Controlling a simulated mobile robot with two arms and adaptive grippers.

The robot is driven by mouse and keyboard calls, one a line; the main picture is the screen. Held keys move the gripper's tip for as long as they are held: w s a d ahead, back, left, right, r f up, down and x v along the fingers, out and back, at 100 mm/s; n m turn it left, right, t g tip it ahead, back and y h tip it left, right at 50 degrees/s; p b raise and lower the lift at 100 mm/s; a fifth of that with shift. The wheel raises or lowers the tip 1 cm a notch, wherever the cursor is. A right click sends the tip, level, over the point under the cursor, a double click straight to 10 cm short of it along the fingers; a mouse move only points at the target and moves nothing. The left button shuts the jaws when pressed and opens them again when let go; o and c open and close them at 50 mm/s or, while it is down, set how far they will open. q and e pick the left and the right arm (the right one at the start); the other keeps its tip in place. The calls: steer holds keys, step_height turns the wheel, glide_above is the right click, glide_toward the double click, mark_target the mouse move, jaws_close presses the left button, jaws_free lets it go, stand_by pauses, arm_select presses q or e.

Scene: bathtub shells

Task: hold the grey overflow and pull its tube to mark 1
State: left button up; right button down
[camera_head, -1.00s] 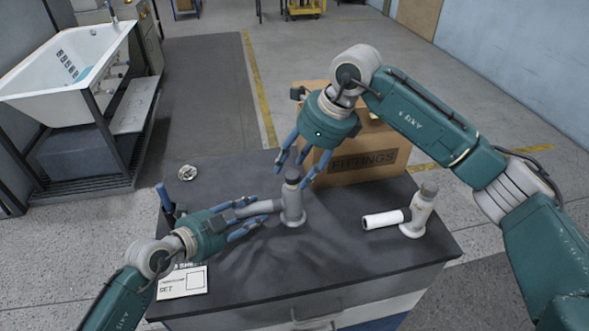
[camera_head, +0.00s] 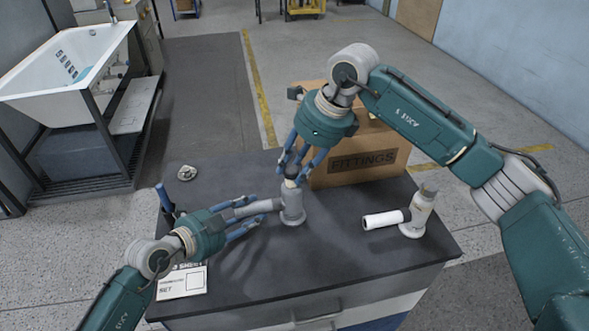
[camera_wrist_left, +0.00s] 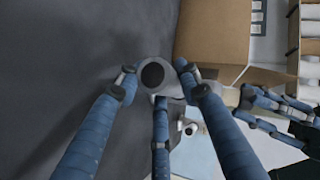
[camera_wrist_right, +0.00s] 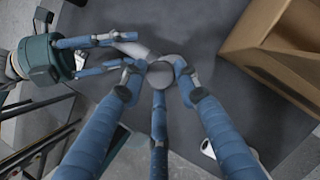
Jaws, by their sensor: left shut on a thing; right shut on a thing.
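The grey overflow (camera_head: 292,209) stands upright on the dark bench top, with a side pipe pointing left. My left gripper (camera_head: 252,215) is shut on this side pipe; the left wrist view shows the pipe's round dark mouth (camera_wrist_left: 152,74) between its fingers. My right gripper (camera_head: 294,172) is above the overflow, its fingers shut around the top of the tube. A short pale stretch of tube (camera_head: 290,184) shows below the dark top. In the right wrist view the round tube top (camera_wrist_right: 160,75) sits between the fingertips. I cannot read any mark on the tube.
A white overflow (camera_head: 417,217) stands at the right of the bench. The cardboard FITTINGS box (camera_head: 362,163) is just behind my right gripper. A small round metal part (camera_head: 187,173) and a printed sheet (camera_head: 182,284) lie at left. The bench front is clear.

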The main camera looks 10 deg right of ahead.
arm_select(q)
steer(key=shift+s+d+f, duration=0.1)
steer(key=shift+s, duration=0.05)
arm_select(e)
steer(key=shift+w+a+r, duration=0.1)
steer(key=shift+a+r, duration=0.05)
steer(key=shift+r, duration=0.35)
steer(key=c, duration=1.3)
jaws_free()
steer(key=shift+c, duration=0.2)
steer(key=v, duration=1.2)
arm_select(q)
steer(key=o, duration=1.4)
